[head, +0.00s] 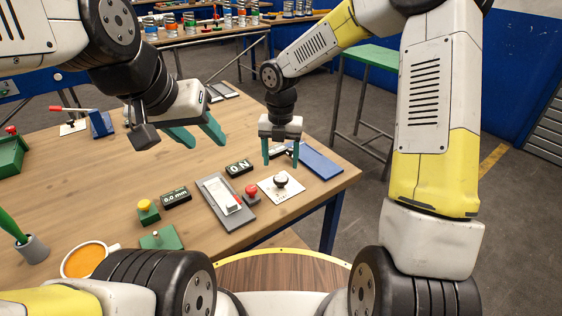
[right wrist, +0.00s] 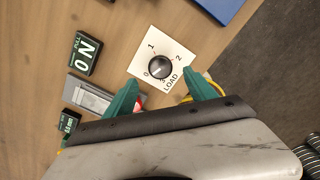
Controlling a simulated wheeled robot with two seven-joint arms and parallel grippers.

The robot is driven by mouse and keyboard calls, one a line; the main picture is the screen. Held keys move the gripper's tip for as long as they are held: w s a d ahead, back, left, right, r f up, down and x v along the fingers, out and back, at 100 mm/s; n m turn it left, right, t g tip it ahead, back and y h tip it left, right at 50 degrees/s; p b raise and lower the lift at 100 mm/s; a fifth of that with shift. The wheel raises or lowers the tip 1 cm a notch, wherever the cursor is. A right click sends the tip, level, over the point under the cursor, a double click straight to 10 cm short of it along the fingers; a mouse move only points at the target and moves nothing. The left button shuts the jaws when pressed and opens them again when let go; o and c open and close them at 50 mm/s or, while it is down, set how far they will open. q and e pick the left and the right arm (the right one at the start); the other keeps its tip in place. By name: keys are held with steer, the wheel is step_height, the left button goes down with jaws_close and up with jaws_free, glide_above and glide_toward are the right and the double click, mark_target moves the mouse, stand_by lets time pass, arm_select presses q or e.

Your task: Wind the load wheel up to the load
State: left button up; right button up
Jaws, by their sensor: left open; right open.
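The load wheel (head: 281,180) is a small dark knob on a white square plate (head: 270,190) near the table's right front. My left gripper (head: 207,140) is open and empty, over the middle of the table.
Beside the plate are a red button (head: 251,192), a grey switch panel (head: 222,205), a display reading 0 N (head: 239,168) and a display reading 0.0 mm (head: 176,197). A blue panel (head: 318,163) lies behind right. An orange-filled cup (head: 90,259) stands front left.

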mark_target(281, 178)
step_height(281, 178, down, 6)
steer(key=shift+f, duration=0.1)
steer(key=shift+c, duration=0.5)
steer(key=c, duration=1.3)
